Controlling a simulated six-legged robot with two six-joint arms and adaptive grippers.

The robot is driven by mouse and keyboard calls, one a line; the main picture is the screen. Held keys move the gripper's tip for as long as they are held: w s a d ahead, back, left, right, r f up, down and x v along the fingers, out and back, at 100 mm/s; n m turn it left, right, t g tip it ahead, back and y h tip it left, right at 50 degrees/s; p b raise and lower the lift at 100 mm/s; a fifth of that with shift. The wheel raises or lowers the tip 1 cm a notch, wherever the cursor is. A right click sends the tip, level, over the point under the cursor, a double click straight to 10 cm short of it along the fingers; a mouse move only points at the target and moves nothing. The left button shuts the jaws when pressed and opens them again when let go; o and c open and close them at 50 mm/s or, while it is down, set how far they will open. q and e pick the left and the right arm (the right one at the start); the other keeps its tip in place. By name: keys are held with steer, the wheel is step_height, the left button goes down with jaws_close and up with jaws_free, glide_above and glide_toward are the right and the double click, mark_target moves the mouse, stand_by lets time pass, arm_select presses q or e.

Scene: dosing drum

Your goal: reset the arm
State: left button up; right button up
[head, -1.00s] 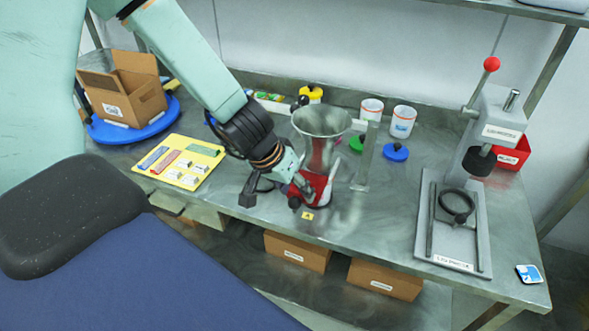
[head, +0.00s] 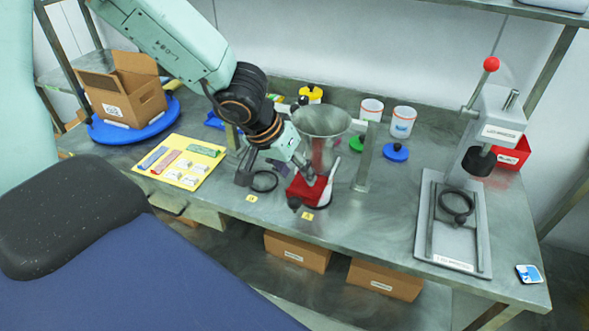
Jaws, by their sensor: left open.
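My left arm comes in from the upper left. Its gripper (head: 275,172) hangs over the bench in front of the funnel-shaped hopper, with its fingers spread apart and nothing seen between them. One finger is near a black ring on the bench, the other close to the red part (head: 306,189) under the hopper (head: 321,121). I cannot tell whether that finger touches the red part. My right gripper is not in view.
A cardboard box (head: 122,95) stands on a blue turntable (head: 110,133) at left. A yellow board (head: 192,170) lies nearby. White jars (head: 403,122), a blue lid (head: 395,152) and a lever press (head: 455,217) are to the right. Bench between hopper and press is mostly clear.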

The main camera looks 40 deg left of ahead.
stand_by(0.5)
arm_select(q)
steer(key=s+f+g+y+b, duration=0.1)
steer(key=s+f+b, duration=0.3)
steer(key=f, duration=0.4)
steer(key=s+a+f+g+y+b, duration=0.1)
steer(key=s+f+y+b, duration=0.2)
steer(key=f, duration=0.6)
steer(key=s+f+g+b, duration=0.1)
steer(key=s+f+b, duration=0.3)
steer(key=s+f, duration=0.3)
steer(key=s+d+f+h+b, duration=0.1)
steer(key=s+d+f+b, duration=0.2)
steer(key=s+f, duration=0.3)
steer(key=s+d+f+g+h+b, duration=0.1)
steer(key=s+d+f+b, duration=0.3)
steer(key=f, duration=0.5)
steer(key=shift+s+d+f+g, duration=0.2)
steer(key=shift+s+g, duration=0.1)
steer(key=shift+s, duration=0.75)
